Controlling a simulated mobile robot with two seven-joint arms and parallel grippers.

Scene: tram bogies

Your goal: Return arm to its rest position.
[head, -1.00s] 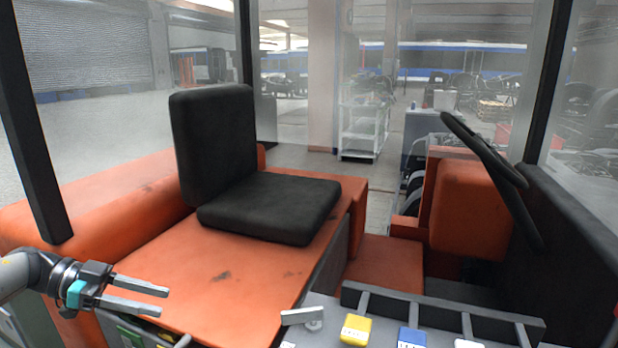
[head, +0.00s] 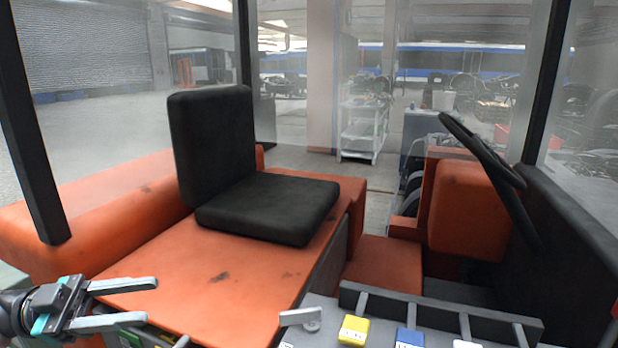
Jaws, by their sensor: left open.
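My left gripper (head: 146,303) is at the lower left of the head view, with its two grey fingers apart and pointing right. Nothing is between the fingers. It is in front of the orange vehicle body (head: 225,285), near its lower left edge. My right gripper does not show.
A black seat (head: 268,206) stands on the orange body. A black steering wheel (head: 482,150) is at right.

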